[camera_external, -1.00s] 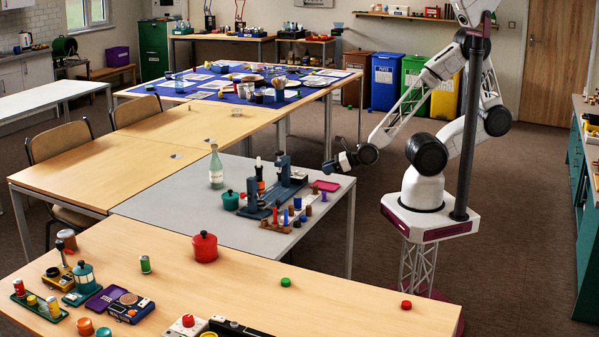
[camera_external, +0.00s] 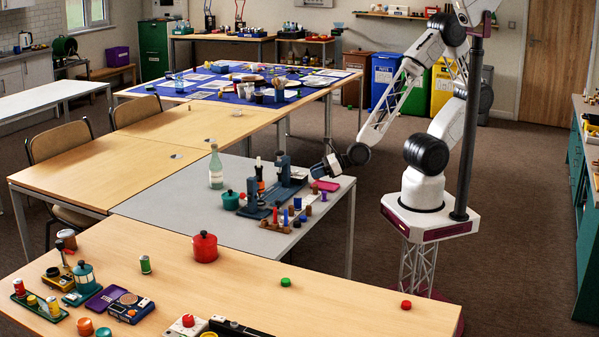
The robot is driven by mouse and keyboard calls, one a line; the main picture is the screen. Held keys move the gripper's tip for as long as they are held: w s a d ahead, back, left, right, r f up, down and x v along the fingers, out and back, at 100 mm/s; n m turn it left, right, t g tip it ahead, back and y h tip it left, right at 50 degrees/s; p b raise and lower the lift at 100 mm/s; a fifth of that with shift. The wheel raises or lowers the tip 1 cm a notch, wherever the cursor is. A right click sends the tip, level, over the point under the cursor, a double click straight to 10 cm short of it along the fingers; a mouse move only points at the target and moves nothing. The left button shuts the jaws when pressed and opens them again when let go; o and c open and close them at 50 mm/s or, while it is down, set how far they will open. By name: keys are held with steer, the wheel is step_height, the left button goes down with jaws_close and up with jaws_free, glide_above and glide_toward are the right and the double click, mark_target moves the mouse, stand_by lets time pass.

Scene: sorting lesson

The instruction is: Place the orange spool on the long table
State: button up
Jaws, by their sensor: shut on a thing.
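My gripper (camera_external: 316,171) is over the right part of the grey table, just above and left of a small pink tray (camera_external: 325,186). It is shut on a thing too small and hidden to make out. Small spool-like pieces in blue, red and brown stand near the grey table's front right edge, among them a blue one (camera_external: 297,202). I cannot tell for sure which piece is the orange spool. The long wooden table (camera_external: 340,305) runs across the foreground.
A dark blue stand (camera_external: 283,178), a pale green bottle (camera_external: 215,168) and a teal pot (camera_external: 230,200) stand on the grey table (camera_external: 165,210). A red pot (camera_external: 205,246), a green piece (camera_external: 285,282) and a red piece (camera_external: 406,304) sit on the wooden table, with free room between them.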

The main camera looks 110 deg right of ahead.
steer(key=w+a+n+y, duration=0.1)
steer(key=w+a, duration=0.2)
steer(key=a, duration=0.8)
steer(key=w+a+n+y, duration=0.1)
steer(key=w+a+y, duration=0.1)
steer(key=a, duration=1)
steer(key=w+a+n+y, duration=0.1)
steer(key=w+a, duration=0.2)
steer(key=a, duration=0.8)
steer(key=s+a+f+n+y, duration=0.1)
steer(key=s+a+f, duration=0.2)
steer(key=a, duration=0.8)
steer(key=s+a+f+n, duration=0.1)
steer(key=s+a+f, duration=0.2)
steer(key=s+a, duration=0.4)
steer(key=s+a+f+y, duration=0.1)
steer(key=s+a, duration=0.3)
steer(key=a, duration=1)
steer(key=shift+s+a+f+n+y, duration=0.15)
steer(key=shift+s+a+f+n, duration=0.05)
steer(key=shift+f, duration=0.25)
steer(key=shift+s+a+f+n+y, duration=0.15)
steer(key=shift+s+a+f+n, duration=0.05)
steer(key=shift+f, duration=0.25)
steer(key=shift+w+a, duration=0.1)
glide_above(409, 332)
steer(key=shift+d+f, duration=0.35)
steer(key=shift+f, duration=0.35)
